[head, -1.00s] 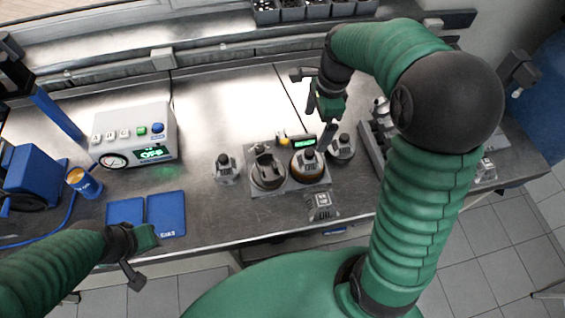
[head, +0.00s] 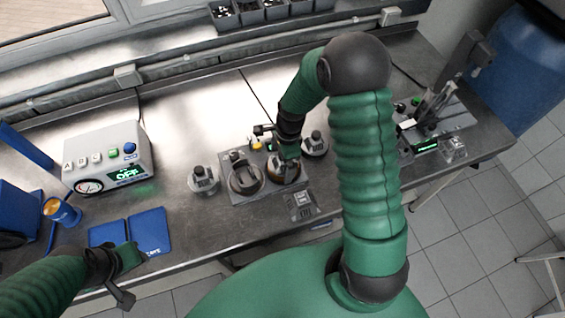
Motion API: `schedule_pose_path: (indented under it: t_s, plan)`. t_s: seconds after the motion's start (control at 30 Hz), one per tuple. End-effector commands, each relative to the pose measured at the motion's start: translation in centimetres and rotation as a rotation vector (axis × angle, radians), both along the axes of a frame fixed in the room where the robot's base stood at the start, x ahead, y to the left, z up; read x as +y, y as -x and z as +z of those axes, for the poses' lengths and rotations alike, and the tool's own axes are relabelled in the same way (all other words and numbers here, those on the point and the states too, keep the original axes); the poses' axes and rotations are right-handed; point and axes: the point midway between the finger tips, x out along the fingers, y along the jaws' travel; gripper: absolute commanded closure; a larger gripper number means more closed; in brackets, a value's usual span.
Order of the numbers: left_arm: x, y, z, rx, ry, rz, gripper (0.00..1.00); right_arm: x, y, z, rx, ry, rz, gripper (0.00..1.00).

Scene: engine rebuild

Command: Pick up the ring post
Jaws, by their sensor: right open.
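A grey base (head: 265,195) with two round seats stands mid-bench. Its left seat holds a dark open cup-like piece (head: 245,178). Its right seat holds a round piece with a brownish rim (head: 284,174). Similar knobbed grey pieces stand to its left (head: 204,180) and right (head: 314,144). I cannot tell which of these is the ring post. My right gripper (head: 289,156) is open, over the right seat's piece, hiding its top; contact cannot be told. My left gripper (head: 128,262) hangs by the bench's front edge, near the blue mats; its jaws are unclear.
A control box (head: 110,158) with buttons and a gauge stands at left, beside an orange-topped blue cup (head: 62,211). Blue mats (head: 148,231) lie at the front. A grey fixture (head: 440,110) stands at right. The bench behind the base is mostly clear.

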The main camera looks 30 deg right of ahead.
Motion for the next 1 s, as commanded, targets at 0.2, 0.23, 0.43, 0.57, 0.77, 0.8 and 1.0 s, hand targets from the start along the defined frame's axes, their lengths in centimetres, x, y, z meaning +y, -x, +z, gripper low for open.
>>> schedule_pose_path:
  t_s: [0.2, 0.23, 0.43, 0.57, 0.77, 0.8, 1.0]
  plan:
    - [-0.01, 0.0, -0.04, 0.0, 0.0, 0.0, 0.64, 0.08, 0.02, 0.08, -0.001, 0.001, 0.001, 0.14]
    - [-0.01, 0.0, -0.04, 0.0, 0.0, 0.0, 0.64, 0.09, 0.02, 0.09, -0.001, 0.001, 0.001, 0.18]
    - [-0.01, 0.01, -0.04, 0.0, 0.0, 0.0, 0.64, 0.2, -0.02, 0.13, -0.001, 0.002, 0.002, 0.44]
    - [0.0, 0.0, -0.03, 0.0, 0.0, 0.0, 0.64, 0.17, -0.03, 0.11, -0.001, 0.0, 0.002, 0.62]
    - [-0.01, 0.0, -0.03, 0.0, 0.0, 0.0, 0.64, 0.18, -0.06, 0.12, -0.001, 0.0, 0.002, 0.72]
    - [-0.01, 0.0, -0.03, 0.0, 0.0, 0.0, 0.64, 0.17, -0.07, 0.12, -0.001, 0.0, 0.002, 0.72]
    - [-0.01, 0.0, -0.26, 0.0, 0.0, 0.0, 0.64, 0.12, -0.14, 0.7, -0.004, 0.002, 0.003, 0.72]
